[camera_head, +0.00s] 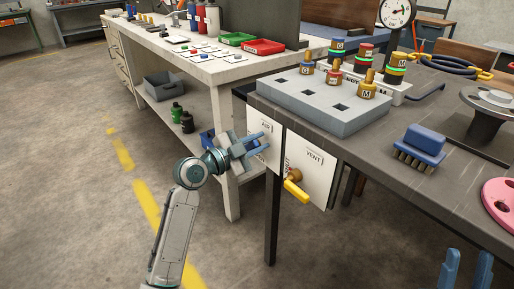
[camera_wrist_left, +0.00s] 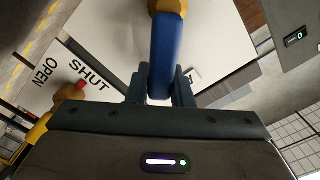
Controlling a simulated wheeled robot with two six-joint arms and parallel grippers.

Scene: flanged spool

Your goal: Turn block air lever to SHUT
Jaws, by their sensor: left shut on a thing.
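The white AIR panel (camera_head: 264,157) hangs at the left end of the dark bench, partly hidden by my left gripper (camera_head: 258,141). In the left wrist view my left gripper (camera_wrist_left: 162,88) is shut on the blue air lever (camera_wrist_left: 164,52), its fingers on either side. The lever's brass hub (camera_wrist_left: 167,6) is at the top edge. The words OPEN and SHUT (camera_wrist_left: 88,76) show on a white plate to the left in that view. Which mark the lever points at cannot be told. My right gripper (camera_head: 465,272) is at the bottom right, open and empty.
The white VENT panel (camera_head: 311,171) with a yellow lever (camera_head: 296,190) is close to the right of my left gripper. A grey block (camera_head: 322,108) with brass plugs and a blue brush (camera_head: 420,146) are on the bench. Open floor lies left.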

